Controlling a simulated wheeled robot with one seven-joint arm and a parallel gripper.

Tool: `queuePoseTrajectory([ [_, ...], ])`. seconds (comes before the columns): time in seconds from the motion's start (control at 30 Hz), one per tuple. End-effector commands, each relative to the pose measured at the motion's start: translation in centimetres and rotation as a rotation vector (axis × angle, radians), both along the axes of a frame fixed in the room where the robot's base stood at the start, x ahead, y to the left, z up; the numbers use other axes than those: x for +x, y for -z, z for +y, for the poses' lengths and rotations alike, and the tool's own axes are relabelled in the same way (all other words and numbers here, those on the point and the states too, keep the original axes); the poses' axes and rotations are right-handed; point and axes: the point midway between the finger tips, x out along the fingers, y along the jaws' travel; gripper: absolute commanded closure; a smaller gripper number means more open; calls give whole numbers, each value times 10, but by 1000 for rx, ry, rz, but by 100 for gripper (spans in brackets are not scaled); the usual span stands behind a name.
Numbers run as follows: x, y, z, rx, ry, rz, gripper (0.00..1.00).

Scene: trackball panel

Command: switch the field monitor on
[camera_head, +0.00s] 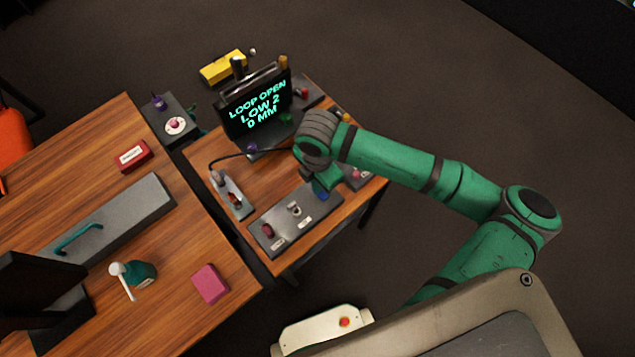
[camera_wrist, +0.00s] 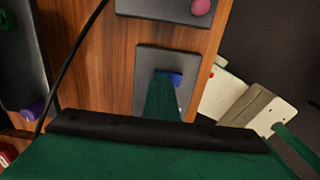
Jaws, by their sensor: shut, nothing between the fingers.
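A black monitor (camera_head: 232,124) stands upright at the back of the small wooden table, its screen lit with "LOOP OPEN LOW 2 0 MM". I cannot tell if this is the field monitor. My gripper (camera_head: 318,188) is shut and empty, pointing down by the blue control. In the wrist view, my green gripper (camera_wrist: 163,92) partly covers the blue control (camera_wrist: 176,79); I cannot tell whether they touch.
A small panel with a pink knob (camera_head: 355,174) is right of my gripper. A black cable (camera_head: 238,156) runs from a narrow panel (camera_head: 238,207) at the left. More controls surround the monitor. A larger wooden table (camera_head: 190,240) stands left across a gap.

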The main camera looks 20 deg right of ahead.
Motion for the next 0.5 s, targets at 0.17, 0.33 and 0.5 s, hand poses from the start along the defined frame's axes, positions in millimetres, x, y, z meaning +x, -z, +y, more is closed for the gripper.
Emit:
queuePoseTrajectory([
  [0.17,-9,0,-1,4,-1,8,100],
  [0.33,-14,-2,-3,3,0,6,100],
  [0.5,-14,-3,-4,2,1,5,100],
])
